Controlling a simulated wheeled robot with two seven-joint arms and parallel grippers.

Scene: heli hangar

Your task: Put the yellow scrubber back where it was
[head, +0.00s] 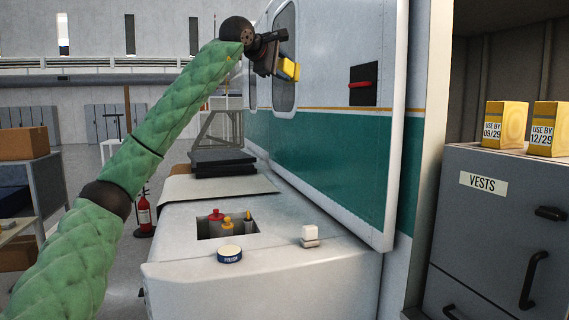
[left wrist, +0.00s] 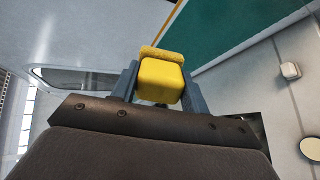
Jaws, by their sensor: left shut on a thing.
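The yellow scrubber (head: 289,69) is held up high beside the white and teal helicopter side, near a window. It also shows in the left wrist view (left wrist: 160,80), a yellow block between the two grey fingers. My left gripper (head: 277,64) is shut on it. In the head view the arm hides part of what lies behind it. Whether the scrubber touches the helicopter side or window, I cannot tell. My right gripper is not in view.
A white counter (head: 300,285) holds a recess with several bottles (head: 228,226), a round tin (head: 230,254) and a small white block (head: 309,236). Dark flat pads (head: 222,163) lie behind. A grey cabinet (head: 490,235) with yellow boxes (head: 505,124) stands right. The open panel edge juts out.

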